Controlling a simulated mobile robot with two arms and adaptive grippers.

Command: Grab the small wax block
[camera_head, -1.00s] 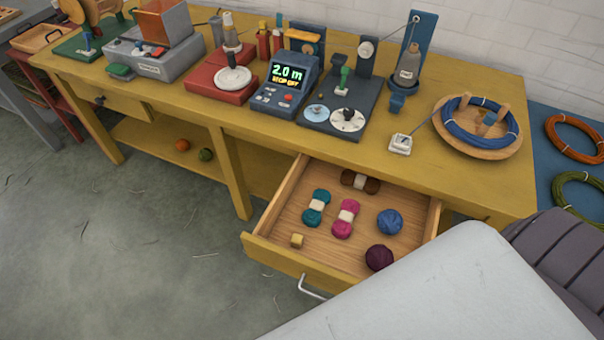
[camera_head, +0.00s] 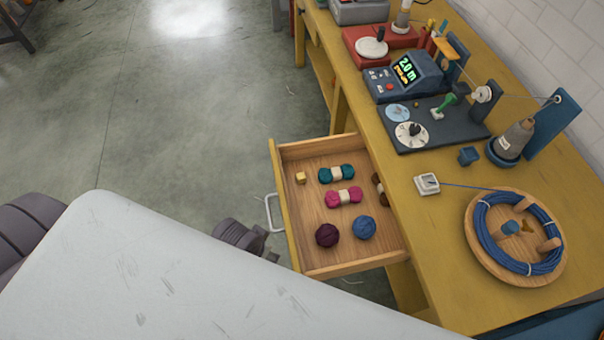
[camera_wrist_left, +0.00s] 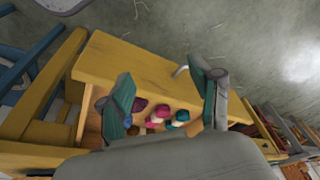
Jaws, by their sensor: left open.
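The small wax block (camera_head: 300,177) is a pale yellow cube. It lies on the floor of the open wooden drawer (camera_head: 318,243), near the inside of its front panel, in the upper left corner in the head view. My left gripper (camera_wrist_left: 163,85) is open and empty in the left wrist view, its two fingers spread in front of the drawer. I cannot make out the wax block in that view. In the head view a dark part of my arm shows beside the drawer handle, mostly hidden by my pale body. My right gripper is not in view.
In the drawer lie a teal skein (camera_head: 336,174), a pink skein (camera_head: 344,197), a brown skein (camera_head: 378,188), a purple ball (camera_head: 327,235) and a blue ball (camera_head: 364,228). The drawer handle (camera_head: 272,213) juts out. The yellow workbench (camera_head: 446,222) holds several devices.

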